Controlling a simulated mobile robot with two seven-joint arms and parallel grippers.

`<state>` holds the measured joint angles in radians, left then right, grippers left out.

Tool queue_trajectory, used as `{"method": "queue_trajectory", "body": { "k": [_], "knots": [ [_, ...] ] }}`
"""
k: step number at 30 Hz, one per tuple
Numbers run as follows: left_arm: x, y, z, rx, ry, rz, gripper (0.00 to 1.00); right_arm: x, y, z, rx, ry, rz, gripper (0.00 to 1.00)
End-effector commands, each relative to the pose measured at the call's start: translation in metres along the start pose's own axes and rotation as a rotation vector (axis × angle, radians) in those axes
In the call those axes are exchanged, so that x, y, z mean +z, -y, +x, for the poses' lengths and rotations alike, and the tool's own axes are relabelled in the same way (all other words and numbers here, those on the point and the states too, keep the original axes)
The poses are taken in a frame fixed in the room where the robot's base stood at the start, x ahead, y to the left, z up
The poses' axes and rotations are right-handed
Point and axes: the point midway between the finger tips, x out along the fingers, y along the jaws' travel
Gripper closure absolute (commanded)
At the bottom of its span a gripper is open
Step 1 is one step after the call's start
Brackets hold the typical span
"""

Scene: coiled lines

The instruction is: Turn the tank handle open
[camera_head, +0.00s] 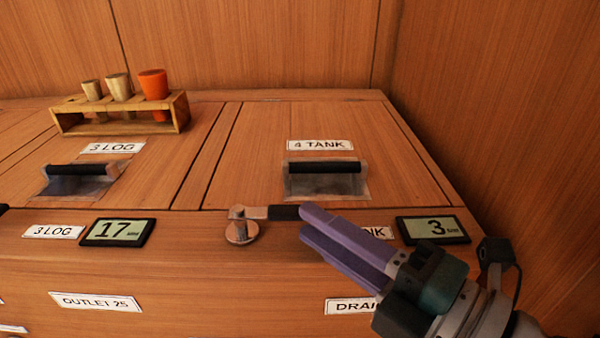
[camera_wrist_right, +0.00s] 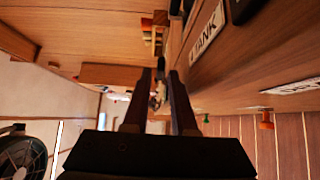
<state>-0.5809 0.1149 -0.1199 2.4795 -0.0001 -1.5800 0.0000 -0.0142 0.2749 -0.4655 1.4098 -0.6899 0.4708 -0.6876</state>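The tank handle is a lever (camera_head: 242,228) on the wooden front below the "4 TANK" lid. It has a round metal hub, and its arm points right to a black grip (camera_head: 283,212). My right gripper (camera_head: 306,222) has purple fingers and comes in from the lower right. Its tips are at the free end of the grip, and the upper finger partly covers that end; I cannot tell if they touch. In the right wrist view the fingers (camera_wrist_right: 160,75) stand apart with a gap between them. My left gripper is not in view.
The "4 TANK" lid has a recessed black pull (camera_head: 324,167). A display reading 3 (camera_head: 433,229) sits right of the lever, partly near my arm, and one reading 17 (camera_head: 118,232) sits left. A wooden rack (camera_head: 120,122) with cups stands behind. A wooden wall rises at right.

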Motion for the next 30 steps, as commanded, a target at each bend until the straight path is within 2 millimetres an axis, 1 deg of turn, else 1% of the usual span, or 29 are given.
{"method": "queue_trajectory", "body": {
  "k": [1, 3, 6, 9, 15, 16, 17, 22, 23, 30],
  "knots": [
    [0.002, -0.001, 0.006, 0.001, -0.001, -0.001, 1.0, 0.0, 0.002, 0.009, 0.004, -0.001, -0.002, 0.75],
    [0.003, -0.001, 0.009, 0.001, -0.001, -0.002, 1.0, 0.0, 0.002, 0.018, 0.002, 0.0, -0.001, 0.75],
    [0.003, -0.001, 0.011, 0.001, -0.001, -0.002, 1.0, 0.0, 0.001, 0.025, 0.0, 0.0, 0.001, 0.75],
    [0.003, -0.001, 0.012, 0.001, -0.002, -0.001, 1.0, 0.0, 0.001, 0.029, -0.001, 0.0, 0.0, 0.75],
    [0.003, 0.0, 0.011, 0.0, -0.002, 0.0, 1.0, 0.0, 0.0, 0.029, -0.001, 0.0, 0.001, 0.75],
    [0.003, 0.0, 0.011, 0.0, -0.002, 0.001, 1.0, 0.0, 0.0, 0.029, -0.001, 0.0, 0.001, 0.76],
    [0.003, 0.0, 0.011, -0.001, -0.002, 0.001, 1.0, 0.0, 0.0, 0.029, -0.001, 0.001, 0.001, 0.8],
    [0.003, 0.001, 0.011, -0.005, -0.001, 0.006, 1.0, 0.0, 0.0, 0.029, -0.001, 0.001, 0.001, 0.99],
    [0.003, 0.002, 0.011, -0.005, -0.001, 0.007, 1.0, 0.0, 0.0, 0.029, -0.001, 0.001, 0.001, 1.0],
    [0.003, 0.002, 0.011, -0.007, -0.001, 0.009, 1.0, 0.0, 0.0, 0.029, -0.001, 0.001, 0.001, 1.0]
  ]
}}
